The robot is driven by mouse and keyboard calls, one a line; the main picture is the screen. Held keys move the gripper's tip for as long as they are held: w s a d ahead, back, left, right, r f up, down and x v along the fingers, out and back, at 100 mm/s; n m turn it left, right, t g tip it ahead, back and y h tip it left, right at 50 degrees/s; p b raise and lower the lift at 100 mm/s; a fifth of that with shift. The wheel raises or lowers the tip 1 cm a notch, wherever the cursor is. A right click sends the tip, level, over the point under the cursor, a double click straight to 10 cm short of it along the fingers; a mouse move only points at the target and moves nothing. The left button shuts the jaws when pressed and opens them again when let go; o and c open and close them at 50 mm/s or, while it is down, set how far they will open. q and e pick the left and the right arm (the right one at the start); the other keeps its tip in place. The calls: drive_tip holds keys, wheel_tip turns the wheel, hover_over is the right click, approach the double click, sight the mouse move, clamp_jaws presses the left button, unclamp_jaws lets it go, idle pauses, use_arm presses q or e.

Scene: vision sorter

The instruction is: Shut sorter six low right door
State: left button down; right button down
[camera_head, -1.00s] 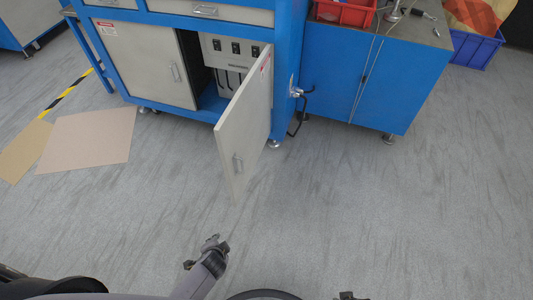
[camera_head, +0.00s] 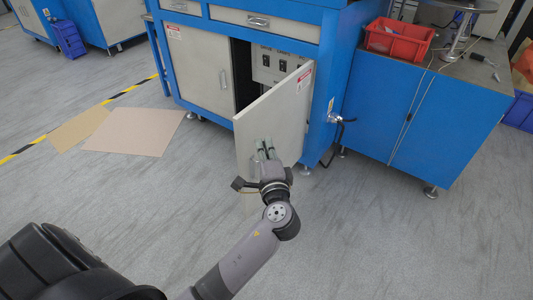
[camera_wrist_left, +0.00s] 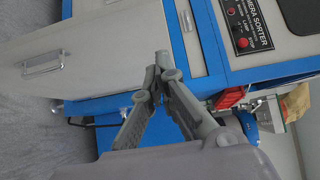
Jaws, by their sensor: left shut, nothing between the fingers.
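The low right door (camera_head: 270,112) of the blue sorter is a light grey panel. It stands partly open, hinged at its right side, its free edge swung out over the floor. My left gripper (camera_head: 265,150) is in front of the lower part of this door, with its fingers pointing up toward the panel. I cannot tell if they touch. The left wrist view also shows the gripper (camera_wrist_left: 163,62) with its fingertips together and nothing between them. A grey panel (camera_wrist_left: 100,45) with a bar handle (camera_wrist_left: 43,66) lies beyond it there. My right gripper is not in view.
The low left door (camera_head: 205,70) is shut. Dark inner space and a switch panel (camera_head: 280,66) show above the open door. A blue cabinet (camera_head: 400,110) with a red bin (camera_head: 398,40) stands at the right. Cardboard sheets (camera_head: 135,132) lie on the floor at left.

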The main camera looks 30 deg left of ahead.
sight(248, 116)
use_arm(q)
drive_tip(key=shift+w+a, duration=0.8)
drive_tip(key=shift+a, duration=0.5)
drive_tip(key=shift+w+a, duration=0.85)
drive_tip(key=shift+a, duration=0.4)
drive_tip(key=shift+w+a, duration=0.8)
drive_tip(key=shift+a, duration=0.5)
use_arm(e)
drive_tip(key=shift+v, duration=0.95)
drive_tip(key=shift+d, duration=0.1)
